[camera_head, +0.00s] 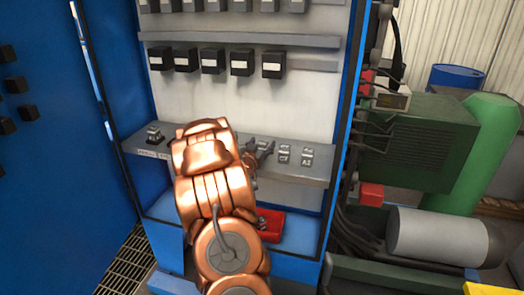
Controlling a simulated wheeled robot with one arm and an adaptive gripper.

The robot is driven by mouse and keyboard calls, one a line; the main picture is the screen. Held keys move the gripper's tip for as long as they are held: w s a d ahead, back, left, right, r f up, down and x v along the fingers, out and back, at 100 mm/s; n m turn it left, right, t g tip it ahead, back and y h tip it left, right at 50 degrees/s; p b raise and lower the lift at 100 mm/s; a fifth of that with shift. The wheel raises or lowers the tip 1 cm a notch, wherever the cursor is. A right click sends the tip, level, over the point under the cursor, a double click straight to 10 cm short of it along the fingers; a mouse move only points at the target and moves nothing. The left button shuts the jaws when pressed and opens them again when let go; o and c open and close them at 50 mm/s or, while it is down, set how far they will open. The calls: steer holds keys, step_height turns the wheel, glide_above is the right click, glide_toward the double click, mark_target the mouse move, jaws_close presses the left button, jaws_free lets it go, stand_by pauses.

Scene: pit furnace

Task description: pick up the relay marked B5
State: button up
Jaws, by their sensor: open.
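The marking B5 cannot be read on anything in view, so I cannot tell which part is that relay. A small dark relay-like block (154,134) stands on the left end of the grey shelf (325,173) inside the blue cabinet. Two small grey pieces, a left one (284,153) and a right one (307,155), sit on the shelf's right part, with small labels in front. My copper-coloured arm hides the shelf's middle.
A row of black modules with white labels (213,62) hangs on the panel above the shelf. A red tray (275,232) with a small dark item lies below it. The blue open door (45,170) bounds the left; cables and a green unit (415,145) stand right.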

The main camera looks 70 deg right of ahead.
steer(key=c, duration=1.3)
steer(key=shift+r, duration=0.2)
